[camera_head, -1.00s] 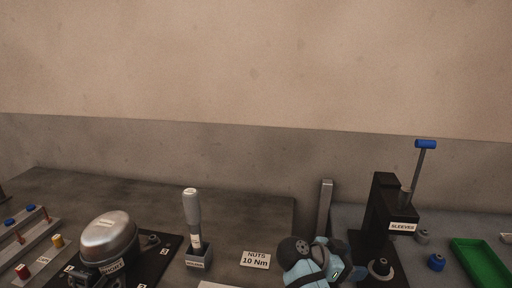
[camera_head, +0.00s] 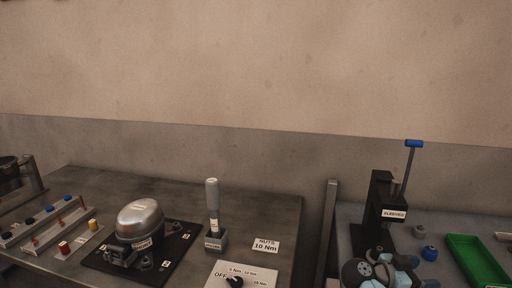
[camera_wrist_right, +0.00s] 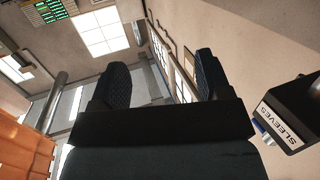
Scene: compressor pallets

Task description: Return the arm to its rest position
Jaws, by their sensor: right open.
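My right arm (camera_head: 378,270) shows as light blue and dark links at the bottom edge of the head view, in front of the black press. Its gripper cannot be made out there. In the right wrist view my right gripper (camera_wrist_right: 160,80) has its two dark fingers wide apart with nothing between them. Beyond them are the ceiling lights and wall windows, so it seems to point upward. The black press block with the SLEEVES label (camera_wrist_right: 281,128) is close at the right of that view, apart from the fingers. My left gripper is not in view.
The press (camera_head: 385,205) with its blue-handled lever stands on the right bench beside a green tray (camera_head: 474,258). On the left bench are a compressor (camera_head: 140,219) on a black plate, an upright grey tool (camera_head: 213,201) in its holder, and a dial panel (camera_head: 252,274). A post stands between the benches.

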